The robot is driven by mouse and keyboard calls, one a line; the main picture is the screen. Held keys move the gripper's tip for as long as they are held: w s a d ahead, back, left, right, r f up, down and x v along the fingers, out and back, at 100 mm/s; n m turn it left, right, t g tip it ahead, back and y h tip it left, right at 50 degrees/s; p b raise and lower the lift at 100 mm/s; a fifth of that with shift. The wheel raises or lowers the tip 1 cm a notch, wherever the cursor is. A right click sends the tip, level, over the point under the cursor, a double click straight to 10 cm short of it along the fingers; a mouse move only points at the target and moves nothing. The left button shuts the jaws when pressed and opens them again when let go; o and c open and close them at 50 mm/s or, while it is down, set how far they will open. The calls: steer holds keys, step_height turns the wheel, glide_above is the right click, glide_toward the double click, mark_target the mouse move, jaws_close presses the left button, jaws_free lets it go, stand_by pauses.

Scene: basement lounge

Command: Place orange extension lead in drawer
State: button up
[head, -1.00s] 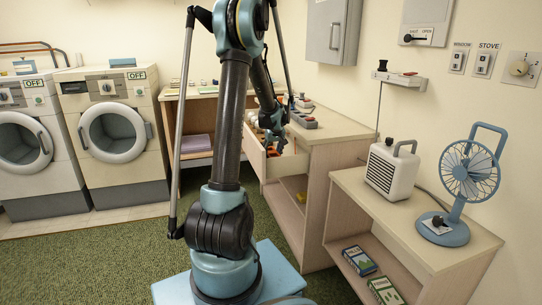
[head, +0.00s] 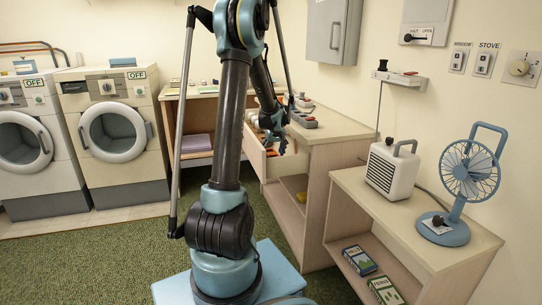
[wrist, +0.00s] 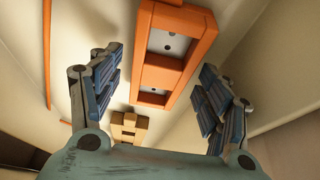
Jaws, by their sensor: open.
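The orange extension lead (wrist: 176,55), a long orange block with pale square sockets, shows in the wrist view between and beyond my fingers. It lies against a pale surface that looks like the inside of the drawer; I cannot tell whether it rests fully on the bottom. My gripper (wrist: 158,95) is open, with a finger on either side of the lead and gaps on both sides. In the head view my gripper (head: 274,143) hangs over the pulled-out drawer (head: 254,158) at the counter's left side. The lead is hard to make out there.
The counter (head: 335,126) holds several small items. A lower table (head: 400,208) carries a white heater (head: 391,170) and a blue fan (head: 467,175). Green carpet (head: 95,255) is clear at the left.

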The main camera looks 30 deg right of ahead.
steer(key=v, duration=1.1)
steer(key=shift+r, duration=0.2)
steer(key=shift+s+a, duration=0.1)
steer(key=s+a+r, duration=0.1)
steer(key=s+a, duration=0.1)
steer(key=a, duration=0.7)
steer(key=s+a+r+n, duration=0.1)
steer(key=s+a, duration=0.2)
steer(key=a, duration=0.6)
steer(key=s+a+r, duration=0.2)
steer(key=a, duration=0.7)
steer(key=s+a+f, duration=0.3)
steer(key=s+a, duration=0.2)
steer(key=s, duration=0.2)
steer(key=s+a+f+n+g, duration=0.1)
steer(key=s+a+f, duration=0.3)
steer(key=s+a, duration=0.2)
steer(key=s+a+f+g+y, duration=0.1)
steer(key=s+a+f, duration=0.3)
steer(key=s+a, duration=0.2)
steer(key=shift+s+n, duration=0.4)
steer(key=shift+s, duration=0.5)
